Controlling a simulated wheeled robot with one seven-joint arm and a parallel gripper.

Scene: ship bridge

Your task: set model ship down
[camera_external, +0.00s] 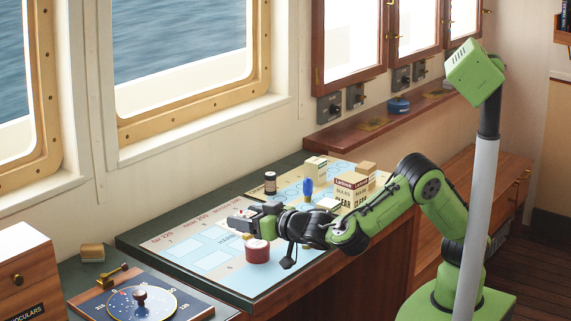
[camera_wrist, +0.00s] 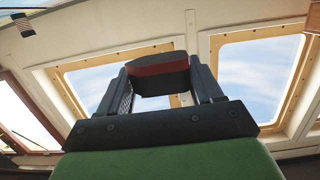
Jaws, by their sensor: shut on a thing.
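The model ship shows in the wrist view as a dark hull with a red band (camera_wrist: 158,70), held between the two fingers of my gripper (camera_wrist: 160,88). In the external view my gripper (camera_external: 248,217) reaches left, low over the chart on the table. The ship (camera_external: 239,224) shows there only as a small pale and reddish shape at the fingertips, partly hidden by the gripper. I cannot tell whether its underside touches the chart (camera_external: 205,262).
A red round tin (camera_external: 257,251) stands just below the gripper in the picture. A dark jar (camera_external: 270,183), a blue item (camera_external: 308,188) and cartons (camera_external: 350,188) stand farther back. A round dial instrument (camera_external: 140,304) is at the front left. The chart's left part is clear.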

